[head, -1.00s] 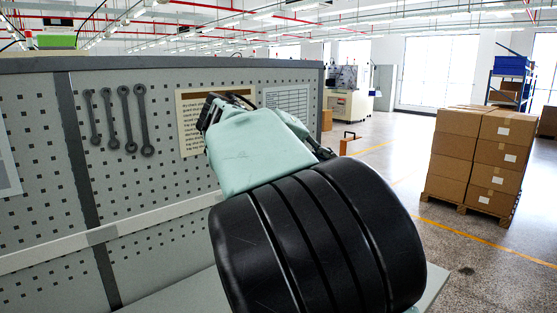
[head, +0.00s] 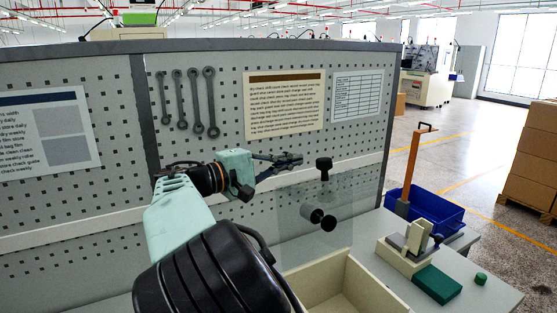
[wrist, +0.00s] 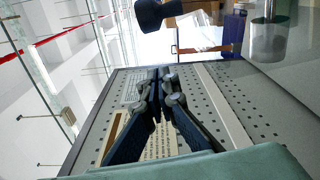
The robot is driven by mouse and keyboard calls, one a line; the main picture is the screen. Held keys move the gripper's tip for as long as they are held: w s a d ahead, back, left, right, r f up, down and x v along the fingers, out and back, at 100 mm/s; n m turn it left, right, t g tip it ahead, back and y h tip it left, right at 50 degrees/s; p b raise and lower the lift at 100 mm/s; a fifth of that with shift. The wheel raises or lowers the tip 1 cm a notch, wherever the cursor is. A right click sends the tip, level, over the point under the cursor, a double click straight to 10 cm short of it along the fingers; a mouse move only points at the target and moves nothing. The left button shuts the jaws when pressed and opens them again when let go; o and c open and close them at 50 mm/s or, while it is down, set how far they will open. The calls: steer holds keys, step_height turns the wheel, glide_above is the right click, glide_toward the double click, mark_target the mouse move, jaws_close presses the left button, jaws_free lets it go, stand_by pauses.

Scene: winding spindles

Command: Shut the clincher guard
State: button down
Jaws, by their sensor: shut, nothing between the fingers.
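A clear see-through panel (head: 345,190) with dark knobs (head: 323,166) stands above a cream open-topped box (head: 342,280) in the head view; it looks like the clincher guard, but its hinge and exact angle are hard to tell. My gripper (head: 297,159) is shut and empty, to the left of the upper knob and in front of the pegboard. Whether it touches the panel cannot be told. In the wrist view my gripper (wrist: 160,75) has its fingertips together, and a dark knob (wrist: 158,12) shows beyond them at the top.
Right of the box stand a cream fixture (head: 405,258), a green block (head: 437,282), an orange post (head: 411,165) and a blue bin (head: 430,215). The pegboard (head: 225,165) with wrenches and sheets closes off the back. Stacked cartons (head: 530,165) are on the floor at right.

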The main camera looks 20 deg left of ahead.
steer(key=shift+s+d+r+p, duration=0.15)
steer(key=shift+d+p, duration=0.2)
steer(key=shift+d, duration=0.8)
steer(key=shift+d+r+p, duration=0.15)
steer(key=shift+d+p, duration=0.2)
steer(key=shift+d, duration=0.75)
steer(key=shift+d, duration=0.1)
